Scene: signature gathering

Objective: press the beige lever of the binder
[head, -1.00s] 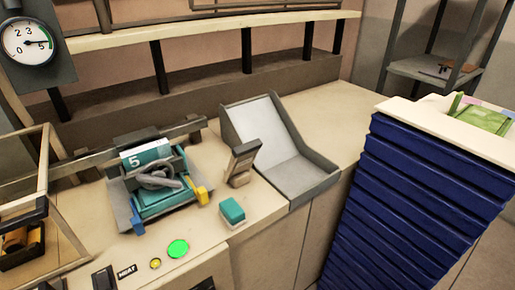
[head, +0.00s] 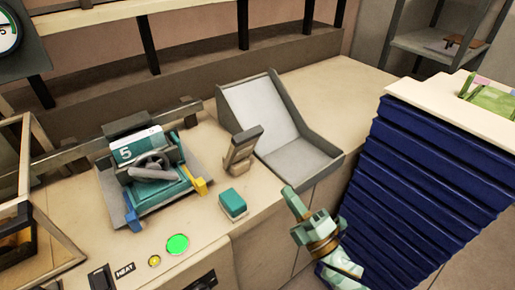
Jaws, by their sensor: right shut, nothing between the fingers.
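The beige lever (head: 242,150) of the binder stands up, tilted, near the middle of the counter, between the teal clamp holding a booklet marked 5 (head: 148,165) and the grey tray. My right gripper (head: 288,190) has come in at the lower right, in front of the counter edge. It is pale green, shut and empty. It is apart from the lever, to its right and nearer to me. My left gripper is not in view.
A teal button block (head: 233,204) sits on the counter in front of the lever. The grey tray (head: 280,120) stands to the lever's right. A stack of dark blue layers (head: 420,180) rises at the right. A green round light (head: 177,244) is at the front.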

